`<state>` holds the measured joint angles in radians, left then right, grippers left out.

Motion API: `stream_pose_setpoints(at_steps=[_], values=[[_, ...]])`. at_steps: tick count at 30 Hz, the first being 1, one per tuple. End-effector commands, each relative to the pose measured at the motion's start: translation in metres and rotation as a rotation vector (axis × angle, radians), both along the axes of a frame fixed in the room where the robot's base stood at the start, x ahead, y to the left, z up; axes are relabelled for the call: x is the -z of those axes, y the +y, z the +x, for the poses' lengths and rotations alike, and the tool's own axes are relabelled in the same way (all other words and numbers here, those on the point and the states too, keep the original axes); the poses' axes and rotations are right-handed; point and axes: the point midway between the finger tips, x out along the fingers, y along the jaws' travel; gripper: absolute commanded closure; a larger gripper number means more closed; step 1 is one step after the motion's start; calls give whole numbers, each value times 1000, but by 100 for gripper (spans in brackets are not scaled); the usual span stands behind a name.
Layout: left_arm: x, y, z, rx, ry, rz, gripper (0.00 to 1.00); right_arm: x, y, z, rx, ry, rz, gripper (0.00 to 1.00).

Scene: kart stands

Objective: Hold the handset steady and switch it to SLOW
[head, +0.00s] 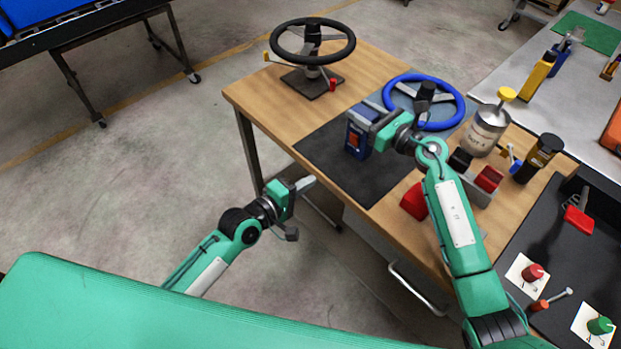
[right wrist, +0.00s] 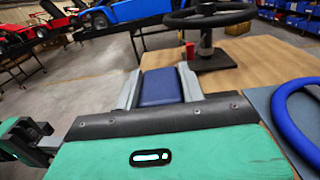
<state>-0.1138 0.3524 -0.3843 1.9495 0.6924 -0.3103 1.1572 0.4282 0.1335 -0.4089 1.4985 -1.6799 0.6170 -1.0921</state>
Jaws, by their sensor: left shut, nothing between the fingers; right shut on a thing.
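The handset (head: 353,143) is a dark blue box with a red rocker on the face toward the head view. It is upright over the dark mat; I cannot tell whether it touches the mat. My right gripper (head: 368,114) is shut on its upper part. In the right wrist view the handset's blue top (right wrist: 161,87) sits between the two grey fingers. The rocker's setting and any lettering are too small to read. My left gripper (head: 308,184) is shut and empty, off the bench's front edge, to the lower left of the handset and apart from it.
The dark mat (head: 325,157) lies on the wooden bench (head: 262,92). A black steering wheel on a stand (head: 313,40) is behind; a blue wheel (head: 448,118) is to the right. A canister (head: 484,130), a dark jar (head: 538,158) and red blocks crowd the right. The bench's left part is clear.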

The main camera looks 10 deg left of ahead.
Motion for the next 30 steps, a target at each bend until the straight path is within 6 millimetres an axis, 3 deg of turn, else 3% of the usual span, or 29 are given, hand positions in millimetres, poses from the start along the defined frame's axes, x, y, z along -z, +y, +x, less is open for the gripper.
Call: stream_pose_setpoints(at_steps=[8, 9, 12, 23, 30], values=[[0, 0, 0, 0, 1, -1, 100, 2, 0, -1, -1, 3, -1, 90], [0, 0, 0, 0, 1, -1, 100, 2, 0, -1, -1, 3, -2, 52], [0, 0, 0, 0, 1, -1, 100, 2, 0, 0, -1, 2, -1, 35], [0, 0, 0, 0, 1, -1, 100, 1, -4, -2, 1, 1, -2, 35], [0, 0, 0, 0, 1, -1, 100, 2, -38, -25, 2, 1, -4, 35]])
